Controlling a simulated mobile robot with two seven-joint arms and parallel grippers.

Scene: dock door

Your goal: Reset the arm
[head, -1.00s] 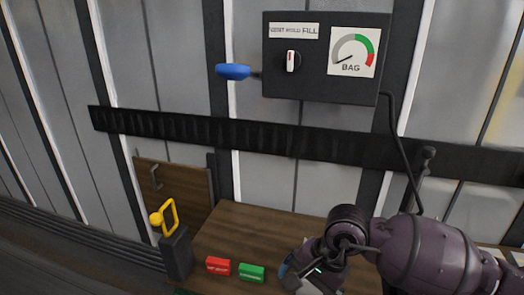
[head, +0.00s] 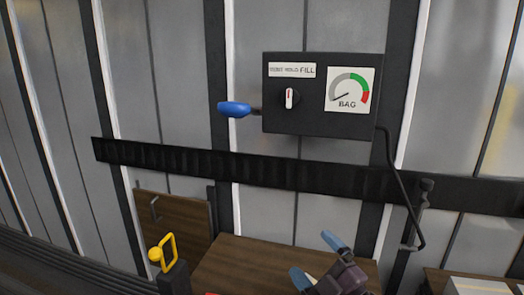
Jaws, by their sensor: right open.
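My right gripper (head: 318,260) is at the bottom of the head view, in front of the brown tabletop (head: 245,262). Its two blue-tipped fingers point up and to the left, spread apart, with nothing between them. Most of my right arm is below the frame. My left gripper is not in view. A black control box (head: 278,118) hangs above, with a knob (head: 290,97) whose white pointer is upright, and a BAG gauge (head: 350,89) with its needle at the lower left. The gripper is well below the box and apart from it.
A blue handle (head: 234,109) sticks out left of the box. A dark rail (head: 200,159) crosses the wall. A black cable (head: 396,175) hangs at right. A yellow ring on a dark post (head: 172,280) stands at lower left. A white-topped item (head: 478,287) is at lower right.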

